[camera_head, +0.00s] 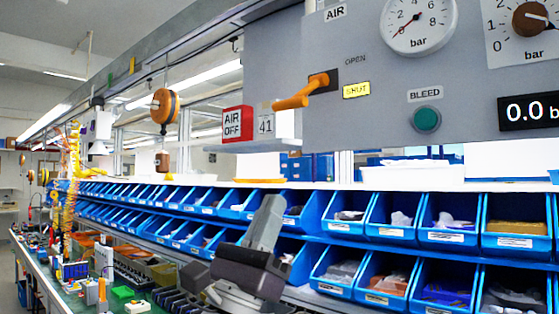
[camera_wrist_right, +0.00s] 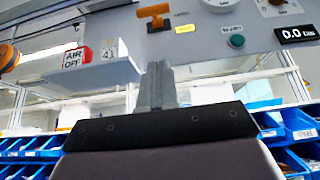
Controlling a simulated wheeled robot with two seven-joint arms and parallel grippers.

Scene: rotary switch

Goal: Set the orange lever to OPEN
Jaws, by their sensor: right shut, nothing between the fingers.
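The orange lever (camera_head: 298,97) is on the grey panel, its handle reaching left and slightly down from a dark mount. The OPEN label (camera_head: 355,60) is plain grey, above right of the lever. The SHUT label (camera_head: 356,90) is yellow, to the lever's right. In the right wrist view the lever (camera_wrist_right: 153,12) is near the top edge, with the yellow SHUT label (camera_wrist_right: 185,29) beside it. My right gripper (camera_head: 270,203) is shut and empty, pointing up, below the lever and apart from it. Its fingers (camera_wrist_right: 157,72) show centrally in the wrist view. My left gripper is not in view.
The panel carries a gauge (camera_head: 418,22), a brown knob (camera_head: 530,20), a green BLEED button (camera_head: 426,119) and a 0.0 display (camera_head: 530,110). A red AIR OFF sign (camera_head: 237,124) stands on a ledge below the lever. Blue bins (camera_head: 392,218) line the racks behind my right gripper.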

